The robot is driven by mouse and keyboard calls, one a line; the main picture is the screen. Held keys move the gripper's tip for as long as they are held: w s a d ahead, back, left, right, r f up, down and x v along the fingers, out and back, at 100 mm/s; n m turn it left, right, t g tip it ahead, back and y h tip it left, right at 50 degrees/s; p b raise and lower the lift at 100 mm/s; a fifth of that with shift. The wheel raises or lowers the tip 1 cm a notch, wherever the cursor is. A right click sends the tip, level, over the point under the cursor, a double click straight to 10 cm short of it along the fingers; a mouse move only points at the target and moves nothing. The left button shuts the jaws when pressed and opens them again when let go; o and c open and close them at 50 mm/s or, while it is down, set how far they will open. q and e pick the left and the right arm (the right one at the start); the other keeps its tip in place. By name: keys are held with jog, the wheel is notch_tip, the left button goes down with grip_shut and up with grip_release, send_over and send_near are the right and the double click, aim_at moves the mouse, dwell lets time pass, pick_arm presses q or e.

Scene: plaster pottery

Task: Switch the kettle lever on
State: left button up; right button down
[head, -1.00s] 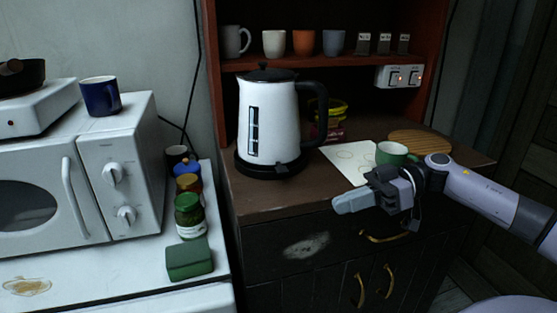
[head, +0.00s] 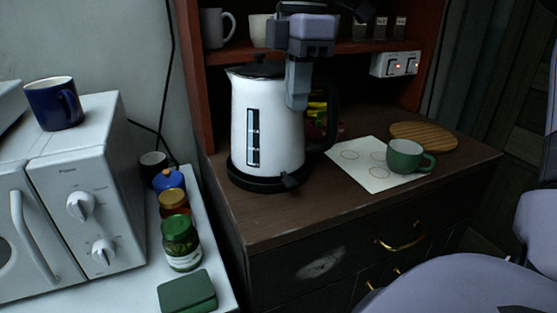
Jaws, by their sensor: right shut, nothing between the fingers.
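A white electric kettle (head: 268,125) with a black lid, black handle and water window stands upright on its black base on the brown cabinet top. Its small dark lever (head: 291,182) sticks out low at the front right of the base. My right gripper (head: 297,100) points down in front of the kettle's upper right side, well above the lever. Its fingers are shut and empty. It hides part of the handle; I cannot tell whether it touches the kettle. My left gripper is not in view.
A green mug (head: 405,157) stands on a white sheet (head: 355,168) right of the kettle, near a round wooden board (head: 424,136). A wall socket (head: 395,64) with lit switches is behind. Jars (head: 181,243) and a microwave (head: 85,190) are left. The cabinet's front strip is clear.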

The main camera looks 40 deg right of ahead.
aim_at(291, 183)
jog(key=shift+w+a+r+h, duration=0.2)
jog(key=shift+a+r+h, duration=0.05)
jog(key=shift+r+h, duration=0.1)
notch_tip(291, 183, down, 14)
dwell(0.7)
